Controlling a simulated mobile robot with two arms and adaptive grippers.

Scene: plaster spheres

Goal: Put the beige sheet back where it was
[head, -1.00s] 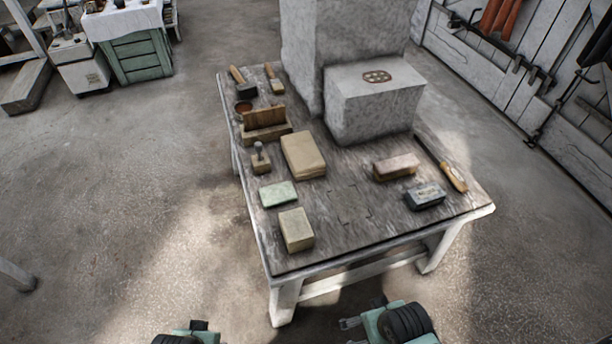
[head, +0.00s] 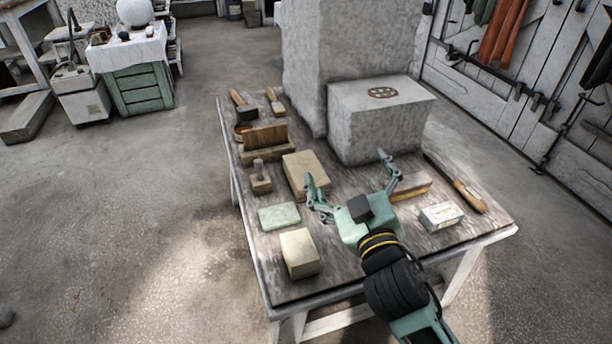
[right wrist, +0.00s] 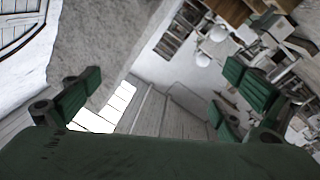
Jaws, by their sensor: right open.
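I cannot make out a thin beige sheet for certain. A thick beige slab (head: 301,172) lies on the work table (head: 345,274) left of the grey stone block. A smaller beige block (head: 299,253) stands near the front left corner. A pale green sheet (head: 279,216) lies flat between them. My right gripper (head: 347,168) is open and empty, above the middle of the table, just right of the slab. It hides part of the tabletop and part of the brown brush-like block. In the right wrist view its fingers (right wrist: 160,95) are apart with nothing between them.
A brown block (head: 413,187), a small box (head: 441,216) and a wooden-handled tool (head: 469,196) lie right. A wooden holder (head: 264,143) and a stamp-like tool (head: 260,178) stand left.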

